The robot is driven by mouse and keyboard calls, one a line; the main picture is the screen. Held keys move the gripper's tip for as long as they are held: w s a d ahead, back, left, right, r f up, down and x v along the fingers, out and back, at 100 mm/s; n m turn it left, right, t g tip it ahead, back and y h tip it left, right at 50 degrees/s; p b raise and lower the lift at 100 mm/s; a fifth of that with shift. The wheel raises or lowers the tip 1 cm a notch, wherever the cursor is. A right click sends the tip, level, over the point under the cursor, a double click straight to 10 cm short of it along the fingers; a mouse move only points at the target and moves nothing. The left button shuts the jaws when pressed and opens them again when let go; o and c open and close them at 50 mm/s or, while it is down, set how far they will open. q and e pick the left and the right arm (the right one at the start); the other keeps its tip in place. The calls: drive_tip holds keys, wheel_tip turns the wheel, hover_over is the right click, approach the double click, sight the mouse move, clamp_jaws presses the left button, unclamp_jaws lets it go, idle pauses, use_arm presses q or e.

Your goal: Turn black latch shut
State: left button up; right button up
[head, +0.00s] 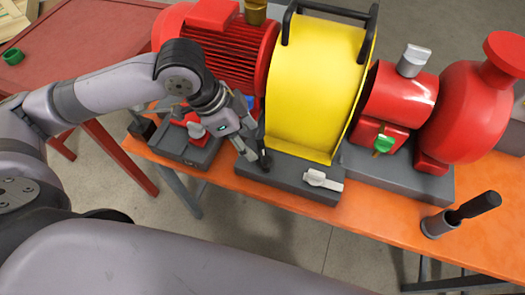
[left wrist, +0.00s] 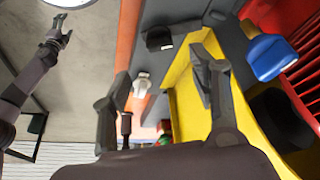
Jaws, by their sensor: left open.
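My left gripper (head: 255,160) is open, pointing down at the near left corner of the yellow guard. In the left wrist view its two fingers (left wrist: 160,85) stand well apart with nothing between them. The black latch (left wrist: 160,38) sits on the grey base beside the yellow guard (head: 312,85), above the finger gap in that view. In the head view the latch is mostly hidden by the dark fingers, and I cannot tell whether they touch it. My right gripper (left wrist: 60,38) shows small in the left wrist view, over the floor, with its fingers apparently apart.
A white latch (head: 322,180) lies on the same base to the right. A red motor (head: 225,50) stands left, a red pump (head: 470,105) right with a green handle (head: 383,144). A black-handled tool (head: 475,207) stands in a holder. The orange table's front strip is mostly clear.

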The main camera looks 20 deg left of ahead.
sight(264, 156)
use_arm(q)
drive_tip(key=x, duration=0.7)
drive_tip(key=shift+d+f, duration=0.1)
drive_tip(key=shift+f, duration=0.2)
drive_tip(key=shift+w+d+f, duration=0.15)
drive_tip(key=shift+f, duration=0.15)
drive_tip(key=shift+d+f, duration=0.1)
drive_tip(key=shift+f, duration=0.1)
use_arm(e)
drive_tip(key=shift+w+d+r, duration=0.15)
drive_tip(key=shift+w+d, duration=0.45)
drive_tip(key=shift+w, duration=0.05)
use_arm(q)
drive_tip(key=shift+c, duration=0.5)
use_arm(e)
drive_tip(key=shift+a, duration=0.15)
use_arm(q)
drive_tip(key=c, duration=0.9)
clamp_jaws()
use_arm(e)
drive_tip(key=shift+w, duration=0.2)
